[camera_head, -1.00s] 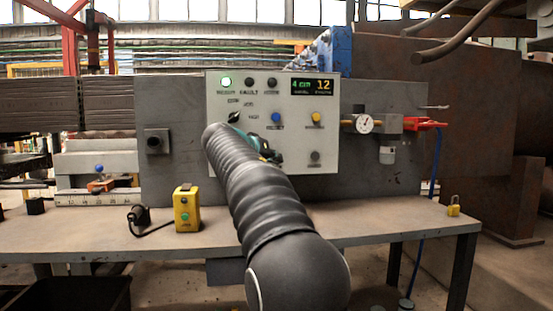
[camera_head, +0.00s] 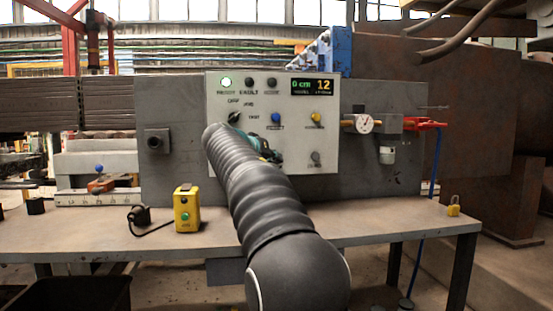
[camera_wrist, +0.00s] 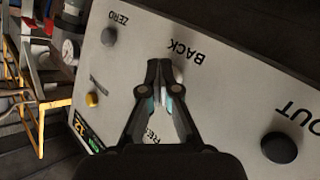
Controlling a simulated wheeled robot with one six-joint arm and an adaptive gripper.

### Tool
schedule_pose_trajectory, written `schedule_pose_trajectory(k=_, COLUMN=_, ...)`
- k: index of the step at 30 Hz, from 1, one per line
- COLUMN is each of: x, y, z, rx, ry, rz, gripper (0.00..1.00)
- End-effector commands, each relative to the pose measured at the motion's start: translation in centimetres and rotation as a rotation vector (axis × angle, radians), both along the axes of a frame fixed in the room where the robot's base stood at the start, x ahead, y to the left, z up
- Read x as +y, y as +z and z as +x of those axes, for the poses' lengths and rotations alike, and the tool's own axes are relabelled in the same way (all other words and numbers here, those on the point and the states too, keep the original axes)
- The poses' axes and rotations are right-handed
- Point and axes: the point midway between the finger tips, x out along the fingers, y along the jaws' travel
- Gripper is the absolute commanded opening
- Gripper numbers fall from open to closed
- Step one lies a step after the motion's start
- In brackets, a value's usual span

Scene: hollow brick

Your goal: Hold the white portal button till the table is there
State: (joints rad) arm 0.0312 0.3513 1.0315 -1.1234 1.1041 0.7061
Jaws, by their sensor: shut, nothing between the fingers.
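The light control panel (camera_head: 222,95) stands upright behind the bench. My gripper (camera_wrist: 166,68) is shut and empty, with its fingertips at the panel face by the BACK label in the wrist view. A small white button (camera_wrist: 178,76) shows partly beside and behind the fingertips; I cannot tell whether it is pressed in. In the head view my arm hides this button and the fingertips. The panel display (camera_head: 312,87) reads 0 cm and 12.
The panel also carries a blue button (camera_head: 276,118), a yellow button (camera_head: 316,118), a dark ZERO button (camera_wrist: 108,36) and a dark knob (camera_wrist: 280,147) by OUT. A yellow box (camera_head: 187,210) and padlock (camera_head: 454,210) stand on the bench (camera_head: 340,225). A gauge (camera_head: 364,123) is at right.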

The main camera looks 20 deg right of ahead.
Motion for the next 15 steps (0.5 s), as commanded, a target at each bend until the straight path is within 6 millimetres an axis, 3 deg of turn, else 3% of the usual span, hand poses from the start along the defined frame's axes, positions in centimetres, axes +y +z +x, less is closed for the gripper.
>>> schedule_pose_trajectory(k=15, x=0.5, y=-0.2, z=-1.5, rx=-0.001, ry=0.001, rz=0.0, gripper=0.0)
